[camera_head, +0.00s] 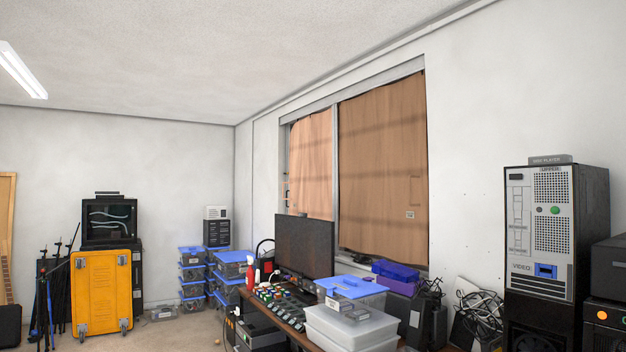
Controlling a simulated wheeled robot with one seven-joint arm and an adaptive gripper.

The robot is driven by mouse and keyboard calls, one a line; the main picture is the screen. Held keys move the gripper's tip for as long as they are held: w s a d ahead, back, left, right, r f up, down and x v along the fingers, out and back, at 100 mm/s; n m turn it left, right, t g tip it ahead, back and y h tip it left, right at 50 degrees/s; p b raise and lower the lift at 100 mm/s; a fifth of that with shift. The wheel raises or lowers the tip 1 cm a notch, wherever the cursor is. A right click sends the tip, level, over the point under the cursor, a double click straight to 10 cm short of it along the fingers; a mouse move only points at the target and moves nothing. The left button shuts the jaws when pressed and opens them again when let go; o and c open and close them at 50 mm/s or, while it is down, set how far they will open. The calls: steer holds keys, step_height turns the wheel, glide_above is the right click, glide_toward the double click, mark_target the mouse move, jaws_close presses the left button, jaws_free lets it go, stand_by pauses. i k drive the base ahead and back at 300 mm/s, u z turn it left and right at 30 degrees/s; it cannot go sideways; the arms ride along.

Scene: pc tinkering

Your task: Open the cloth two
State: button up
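Two brown cloths hang over the window in the right-hand wall. The larger cloth (385,165) covers the right pane, and a small tag shows near its lower right. The smaller cloth (311,165) covers most of the left pane, with a narrow gap at its left edge. A grey upright frame bar stands between them. Which of them is cloth two, I cannot tell. My gripper is not in view.
A cluttered desk (312,343) with a monitor (304,246), clear bins (350,326) and a control panel stands below the window. A computer tower (540,235) stands at right. A yellow case (101,292) and stacked blue-lidded boxes (192,274) stand at left. Some floor shows between.

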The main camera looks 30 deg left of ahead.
mark_target(310, 146)
steer(key=u, duration=0.3)
steer(key=k, duration=0.4)
steer(key=u, duration=1.3)
steer(key=i, duration=1.95)
steer(key=u, duration=0.4)
steer(key=i, duration=1.65)
steer(key=u, duration=0.15)
steer(key=i, duration=4.95)
steer(key=z, duration=0.5)
steer(key=i, duration=1.65)
steer(key=z, duration=0.55)
